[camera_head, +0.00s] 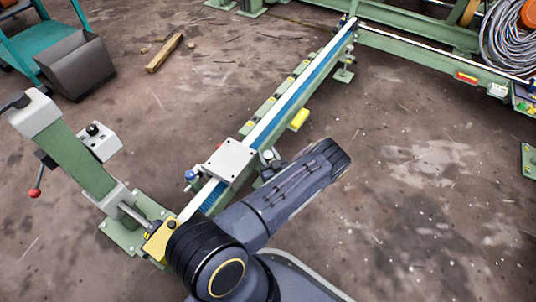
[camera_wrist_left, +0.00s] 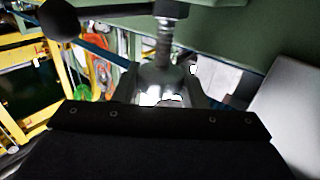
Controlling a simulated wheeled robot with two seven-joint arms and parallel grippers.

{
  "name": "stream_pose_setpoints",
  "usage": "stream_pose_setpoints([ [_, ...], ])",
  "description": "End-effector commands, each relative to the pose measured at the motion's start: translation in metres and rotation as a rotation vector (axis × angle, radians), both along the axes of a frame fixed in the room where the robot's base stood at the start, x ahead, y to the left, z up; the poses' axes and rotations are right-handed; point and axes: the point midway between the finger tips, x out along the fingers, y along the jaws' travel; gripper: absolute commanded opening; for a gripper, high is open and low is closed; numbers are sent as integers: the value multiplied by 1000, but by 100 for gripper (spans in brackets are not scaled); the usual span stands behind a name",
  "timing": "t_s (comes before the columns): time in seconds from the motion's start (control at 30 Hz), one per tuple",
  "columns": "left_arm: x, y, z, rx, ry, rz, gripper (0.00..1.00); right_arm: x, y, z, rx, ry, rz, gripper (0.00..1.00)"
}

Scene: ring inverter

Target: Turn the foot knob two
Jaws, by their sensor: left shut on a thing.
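In the left wrist view, a threaded rod (camera_wrist_left: 164,40) comes down from the underside of a green beam (camera_wrist_left: 230,25). A grey round foot knob (camera_wrist_left: 160,78) sits at the rod's lower end. My left gripper (camera_wrist_left: 162,98) is shut on this knob, with a finger on either side. In the head view my dark left arm reaches over the near part of the long green rail (camera_head: 305,85). Its fingers and the held knob are mostly hidden there. I cannot tell from the view which foot number this is. My right gripper is not in view.
A grey plate carriage (camera_head: 230,161) sits on the rail close to my arm. A green post with a red-balled lever (camera_head: 35,192) stands at the left. A yellow block (camera_head: 299,119) is beside the rail. A wood piece (camera_head: 165,52) lies on the floor. Floor at the right is open.

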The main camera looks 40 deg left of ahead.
Motion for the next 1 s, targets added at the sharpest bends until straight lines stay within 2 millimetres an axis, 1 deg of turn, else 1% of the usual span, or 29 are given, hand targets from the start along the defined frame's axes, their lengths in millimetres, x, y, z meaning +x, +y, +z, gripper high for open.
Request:
stream_pose_setpoints([
  [0.3, -2, 0, -1, 0, 7, -249, 15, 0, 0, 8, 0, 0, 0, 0],
  [0.53, -2, 0, -1, -2, 5, -394, 15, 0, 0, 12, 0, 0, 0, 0],
  [0.8, -2, 0, -1, -2, 4, -487, 15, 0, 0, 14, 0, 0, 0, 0],
  [1.0, -1, 0, -2, -2, 3, -506, 15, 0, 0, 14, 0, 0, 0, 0],
])
